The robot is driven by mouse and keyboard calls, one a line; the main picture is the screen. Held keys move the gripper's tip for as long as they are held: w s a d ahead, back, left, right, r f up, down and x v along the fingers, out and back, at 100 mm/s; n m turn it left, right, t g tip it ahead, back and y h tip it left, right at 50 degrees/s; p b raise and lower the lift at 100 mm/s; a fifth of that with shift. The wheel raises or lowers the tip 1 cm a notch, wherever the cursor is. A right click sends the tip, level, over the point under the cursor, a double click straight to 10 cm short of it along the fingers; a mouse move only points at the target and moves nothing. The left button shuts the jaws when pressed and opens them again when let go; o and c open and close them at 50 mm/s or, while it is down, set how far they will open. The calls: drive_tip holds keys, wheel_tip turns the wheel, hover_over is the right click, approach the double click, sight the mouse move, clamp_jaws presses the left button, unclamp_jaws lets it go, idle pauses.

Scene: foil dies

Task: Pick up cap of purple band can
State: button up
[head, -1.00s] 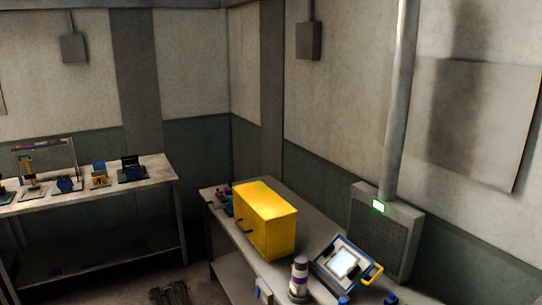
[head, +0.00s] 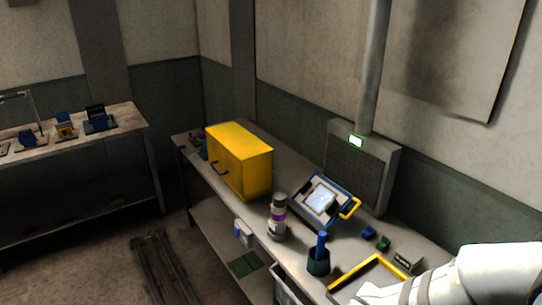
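A light grey can with a purple band (head: 278,215) stands upright on the workbench (head: 219,187), left of a tilted tablet-like device. Its top is a dark grey cap (head: 279,198), which appears to sit on the can. My white arm enters at the lower right corner of the head view, well to the right of the can. My gripper is outside the picture, so its fingers cannot be seen.
A yellow cabinet (head: 240,161) stands behind the can. The blue-framed device (head: 320,197) is to its right. A dark green cup with a blue item (head: 318,261), a yellow-edged tray (head: 375,262) and small blocks (head: 376,238) lie nearer my arm. A wall pipe (head: 373,70) rises behind.

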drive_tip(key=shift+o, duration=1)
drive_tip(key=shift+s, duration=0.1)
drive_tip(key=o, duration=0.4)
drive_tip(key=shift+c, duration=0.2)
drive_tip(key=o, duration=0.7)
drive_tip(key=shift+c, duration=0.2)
